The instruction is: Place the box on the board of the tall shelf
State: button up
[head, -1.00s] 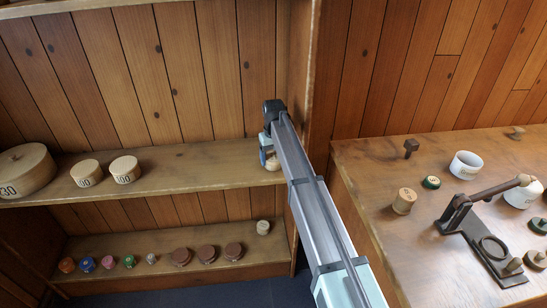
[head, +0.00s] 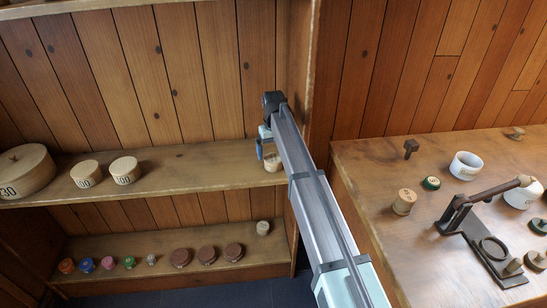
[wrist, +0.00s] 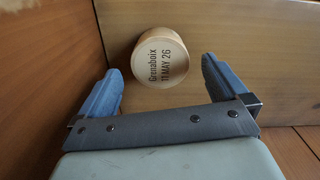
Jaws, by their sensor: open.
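A round pale wooden box (wrist: 160,57) with dark lettering on its lid sits between and beyond my fingertips in the wrist view. In the head view the box (head: 273,163) stands on the tall shelf's middle board (head: 205,172), at its right end near the side panel. My gripper (head: 263,142) is open and empty, just above and behind the box. In the wrist view its two blue fingers are wide apart, one on each side of the box, with clear gaps. My arm hides part of the board's right end.
Several round boxes (head: 124,171) stand left on the same board. The lower board (head: 110,250) holds small coloured spools and brown discs. The upright side panel (head: 297,90) is close to my arm. A bench (head: 375,170) with a lever tool and pots is at right.

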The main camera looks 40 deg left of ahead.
aim_at(273, 157)
notch_tip(273, 157, up, 9)
jog(key=shift+f, duration=0.15)
